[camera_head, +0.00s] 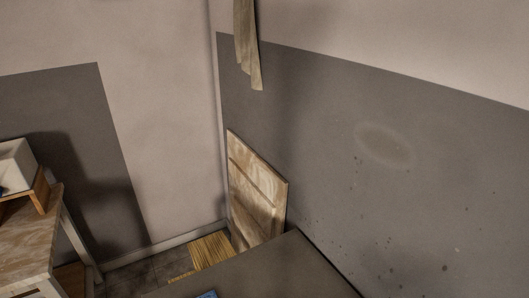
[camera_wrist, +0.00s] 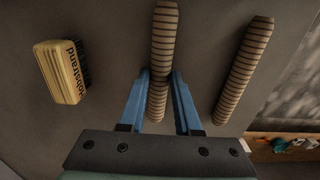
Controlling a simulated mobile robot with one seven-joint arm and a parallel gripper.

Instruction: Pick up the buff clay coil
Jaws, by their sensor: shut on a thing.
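In the wrist view, a long ribbed tan-brown coil (camera_wrist: 164,35), which looks like the buff clay coil, runs between the two blue fingers of my gripper (camera_wrist: 160,76). The fingers are shut on it, and its far end sticks out beyond them. I cannot tell whether it is clear of the grey surface (camera_wrist: 100,25) behind it. A second, similar ribbed coil (camera_wrist: 244,66) lies apart to the right, slightly tilted. The head view does not show the coils.
A wooden brush with dark bristles (camera_wrist: 62,72) lies left of my gripper. In the head view, a dark tabletop (camera_head: 285,268) is at the bottom, a wooden board (camera_head: 256,190) leans in the corner, and a wooden table (camera_head: 28,226) stands left. A cloth (camera_head: 247,45) hangs above.

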